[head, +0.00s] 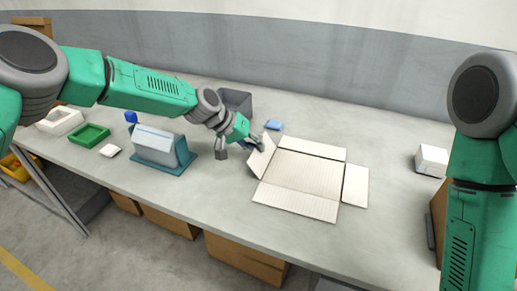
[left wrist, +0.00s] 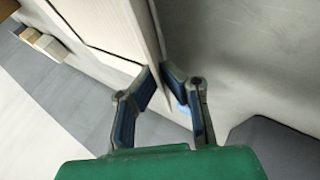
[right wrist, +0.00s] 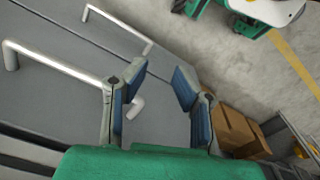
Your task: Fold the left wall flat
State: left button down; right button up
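An opened cardboard box (head: 303,184) lies on the table in the head view. Its far, right and near walls lie folded out flat. The left wall (head: 261,157) stands up at a tilt. My left gripper (head: 258,144) is at that wall's upper edge. In the left wrist view, the wall (left wrist: 122,22) passes between the close-set fingers (left wrist: 160,78), which appear shut on it. My right gripper is out of the head view. In the right wrist view its fingers (right wrist: 160,75) are apart with nothing between them.
Left of the box are a teal stand (head: 160,152), a green tray (head: 90,135) and a white tray (head: 59,121). A grey bin (head: 236,101) and a blue item (head: 273,125) are behind. A small white box (head: 431,160) is at right. The table (head: 220,208) in front is clear.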

pick_arm(q)
jog(key=shift+a, duration=0.1)
jog(key=c, duration=1.8)
grip_release()
jog(key=shift+a, duration=0.1)
jog(key=shift+o, duration=0.2)
jog(key=shift+a+r, duration=0.15)
jog(key=shift+r, duration=0.15)
jog(key=v, duration=1.1)
jog(key=shift+a, duration=0.2)
